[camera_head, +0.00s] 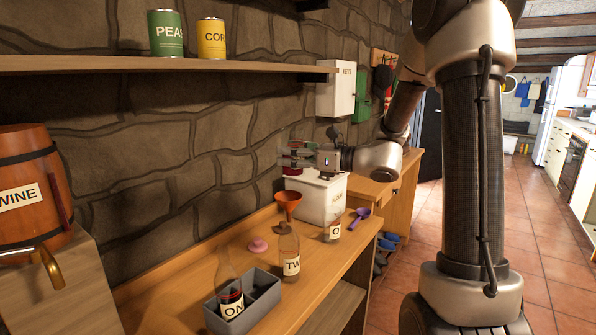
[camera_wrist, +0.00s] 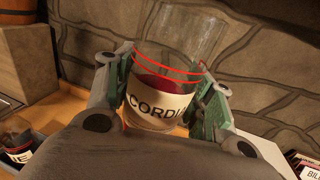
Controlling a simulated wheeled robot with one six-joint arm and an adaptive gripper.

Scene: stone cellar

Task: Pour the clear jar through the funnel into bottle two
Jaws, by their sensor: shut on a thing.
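My gripper (camera_head: 296,157) is raised above the counter, near the stone wall and above the white box. In the wrist view its green-padded fingers (camera_wrist: 165,100) are shut on the clear jar (camera_wrist: 178,45). The jar has a "CORDI…" label, thin red lines and dark red liquid low inside. In the head view the jar is hard to make out. Bottle two (camera_head: 289,247), clear with a "TW…" label, stands upright on the counter, below and in front of my gripper.
A grey divided tray (camera_head: 262,309) holds the bottle labelled "ON…" (camera_head: 231,291), with dark red contents. A pink disc (camera_head: 258,246), a small labelled jar (camera_head: 333,232) and a purple scoop (camera_head: 359,216) lie around bottle two. The white box (camera_head: 318,199) stands behind.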

